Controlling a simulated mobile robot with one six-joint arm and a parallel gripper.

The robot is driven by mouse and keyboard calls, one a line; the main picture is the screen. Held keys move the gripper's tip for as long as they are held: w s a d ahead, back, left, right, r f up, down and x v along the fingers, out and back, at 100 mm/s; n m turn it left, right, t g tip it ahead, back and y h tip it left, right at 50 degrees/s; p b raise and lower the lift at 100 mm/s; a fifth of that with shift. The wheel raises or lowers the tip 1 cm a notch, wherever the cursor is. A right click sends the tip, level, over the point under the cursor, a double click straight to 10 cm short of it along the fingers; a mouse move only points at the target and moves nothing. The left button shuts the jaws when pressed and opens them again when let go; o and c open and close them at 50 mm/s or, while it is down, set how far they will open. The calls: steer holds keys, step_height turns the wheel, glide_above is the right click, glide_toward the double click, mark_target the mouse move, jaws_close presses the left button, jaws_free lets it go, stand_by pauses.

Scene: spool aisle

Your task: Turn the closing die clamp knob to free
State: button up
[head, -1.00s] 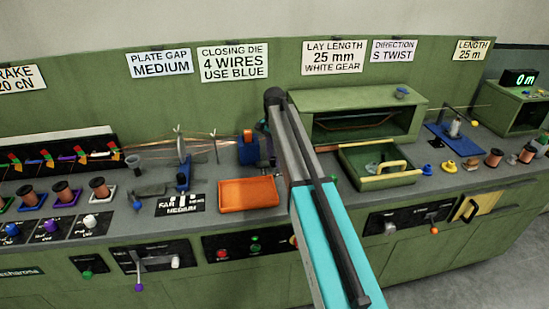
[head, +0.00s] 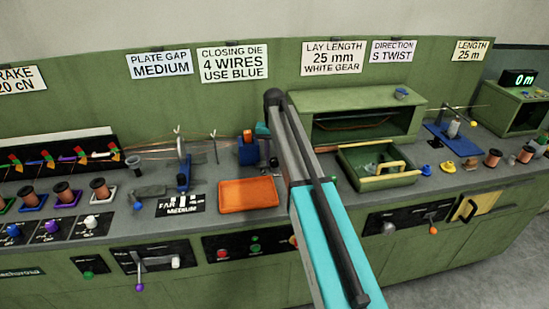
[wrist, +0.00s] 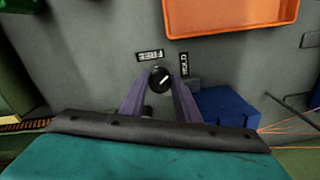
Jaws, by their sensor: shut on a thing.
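The closing die clamp knob (wrist: 161,79) is a small round black knob with a white pointer line, seen in the wrist view. The line slants between lower left and upper right. Two small labels stand beyond it, one above (wrist: 150,56) and one turned sideways at the upper right (wrist: 184,64); their words are too small to read surely. My gripper (wrist: 161,83) has its two purple-grey fingers shut on the knob, one on each side. The blue die block (wrist: 228,107) is just right of the fingers, and shows in the head view (head: 248,152). My arm hides the knob there.
An orange tray (head: 249,194) lies in front of the die block, and shows in the wrist view (wrist: 230,32). A green bin with a yellow handle (head: 375,181) stands right of my arm. Wires (head: 150,149) run to the die from the left.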

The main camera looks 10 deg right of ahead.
mark_target(274, 159)
steer(key=n, duration=1)
steer(key=shift+p, duration=0.3)
steer(key=o, duration=1)
steer(key=shift+o, duration=0.2)
steer(key=shift+r, duration=0.1)
step_height(274, 159, up, 14)
steer(key=b, duration=0.3)
steer(key=shift+f, duration=0.2)
steer(key=shift+r, duration=0.1)
